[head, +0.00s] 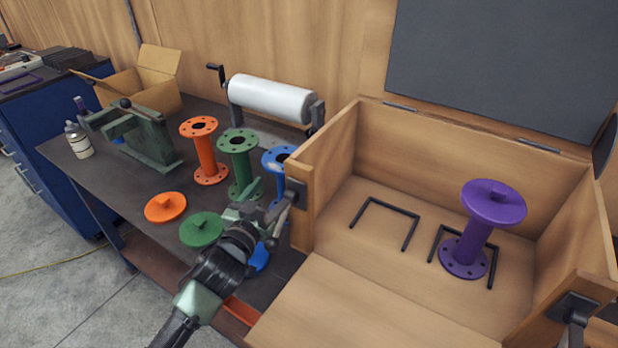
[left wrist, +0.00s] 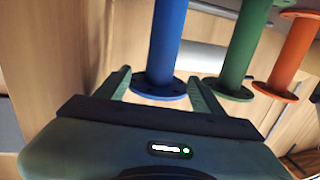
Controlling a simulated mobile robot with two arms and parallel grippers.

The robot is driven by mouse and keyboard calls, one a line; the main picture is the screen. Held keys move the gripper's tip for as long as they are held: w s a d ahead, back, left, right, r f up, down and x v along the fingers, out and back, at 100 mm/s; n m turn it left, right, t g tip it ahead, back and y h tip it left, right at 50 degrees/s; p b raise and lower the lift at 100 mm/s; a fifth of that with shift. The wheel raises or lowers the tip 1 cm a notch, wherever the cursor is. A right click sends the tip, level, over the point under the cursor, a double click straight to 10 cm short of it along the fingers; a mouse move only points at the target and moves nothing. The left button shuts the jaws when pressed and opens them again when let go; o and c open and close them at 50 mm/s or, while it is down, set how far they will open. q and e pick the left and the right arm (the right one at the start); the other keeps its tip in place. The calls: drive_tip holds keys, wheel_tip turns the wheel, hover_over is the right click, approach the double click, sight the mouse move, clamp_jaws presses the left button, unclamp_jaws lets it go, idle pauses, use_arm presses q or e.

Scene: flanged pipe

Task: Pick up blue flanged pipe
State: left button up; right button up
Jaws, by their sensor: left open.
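The blue flanged pipe (head: 280,158) stands upright on the dark workbench, close to the left wall of the wooden crate. In the head view its lower part is partly hidden by my left gripper and the crate's corner. My left gripper (head: 268,205) is open in front of the pipe. In the left wrist view the blue pipe (left wrist: 168,40) rises with its base flange beyond and between the two spread fingers (left wrist: 158,76). I cannot tell whether either finger touches it. My right gripper is not in view.
A green flanged pipe (head: 240,165) and an orange one (head: 204,150) stand left of the blue pipe. Orange (head: 165,208), green (head: 201,231) and blue (head: 259,258) discs lie in front. The open wooden crate (head: 325,150) holds a purple flanged pipe (head: 478,235). A roll (head: 270,98) stands behind.

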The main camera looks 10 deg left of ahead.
use_arm(q)
drive_tip(key=w+p, duration=0.1)
drive_tip(key=w, duration=0.7)
drive_tip(key=shift+d+p, duration=0.4)
drive_tip(key=shift+r, duration=0.1)
drive_tip(key=shift+c, duration=0.7)
clamp_jaws()
drive_tip(key=shift+r, duration=0.1)
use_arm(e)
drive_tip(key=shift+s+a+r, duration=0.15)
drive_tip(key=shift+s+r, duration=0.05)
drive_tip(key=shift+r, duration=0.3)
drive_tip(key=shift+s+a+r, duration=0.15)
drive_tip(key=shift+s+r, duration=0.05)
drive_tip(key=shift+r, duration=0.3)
